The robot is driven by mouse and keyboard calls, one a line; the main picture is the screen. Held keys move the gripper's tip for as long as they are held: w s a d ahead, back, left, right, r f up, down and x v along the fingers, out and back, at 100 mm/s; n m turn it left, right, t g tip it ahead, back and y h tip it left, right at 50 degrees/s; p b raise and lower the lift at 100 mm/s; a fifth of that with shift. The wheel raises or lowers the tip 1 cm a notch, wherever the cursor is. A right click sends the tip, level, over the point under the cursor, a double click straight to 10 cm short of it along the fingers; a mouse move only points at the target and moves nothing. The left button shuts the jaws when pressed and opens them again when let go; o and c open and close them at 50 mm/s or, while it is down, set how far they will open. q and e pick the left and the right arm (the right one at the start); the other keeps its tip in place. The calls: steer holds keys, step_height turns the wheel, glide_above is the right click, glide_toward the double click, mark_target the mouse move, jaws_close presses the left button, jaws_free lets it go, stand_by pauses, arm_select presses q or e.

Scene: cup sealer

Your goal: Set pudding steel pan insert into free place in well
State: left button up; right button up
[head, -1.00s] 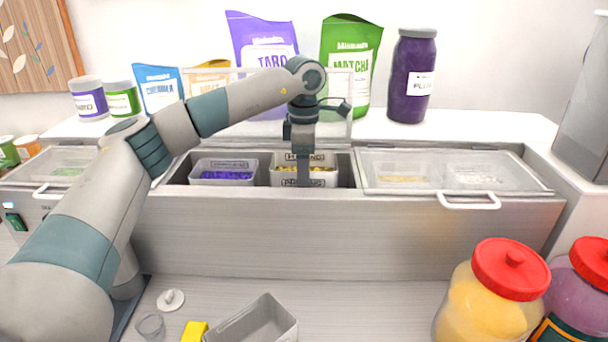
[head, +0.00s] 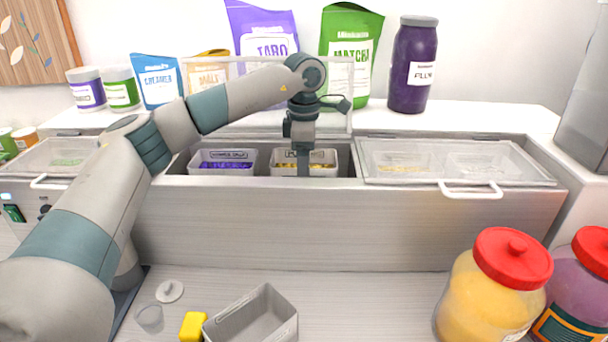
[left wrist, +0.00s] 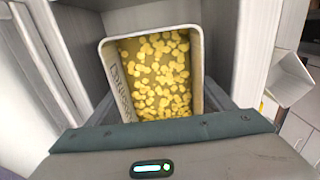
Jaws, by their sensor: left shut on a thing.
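The pudding steel pan insert (head: 317,172), a pale pan with yellow round pieces inside, sits down in the open middle of the well (head: 346,166), right of another pan. My left gripper (head: 303,166) points straight down at it and is shut on it. In the left wrist view the pan (left wrist: 117,88) is seen from above, slightly tilted in the picture, with lettering along its left wall. Its underside is hidden behind the well's front wall, so I cannot tell whether it rests fully. My right gripper is not in view.
A pan with purple contents (head: 216,168) stands left of it in the well. A clear lid (head: 455,160) covers the right section, and another lid (head: 58,158) the left. An empty grey bin (head: 268,318) and red-lidded jars (head: 497,288) stand on the counter in front.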

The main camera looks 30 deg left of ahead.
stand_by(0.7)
arm_select(q)
steer(key=o, duration=1.8)
steer(key=shift+c, duration=0.2)
steer(key=shift+f, duration=0.1)
steer(key=shift+f, duration=0.1)
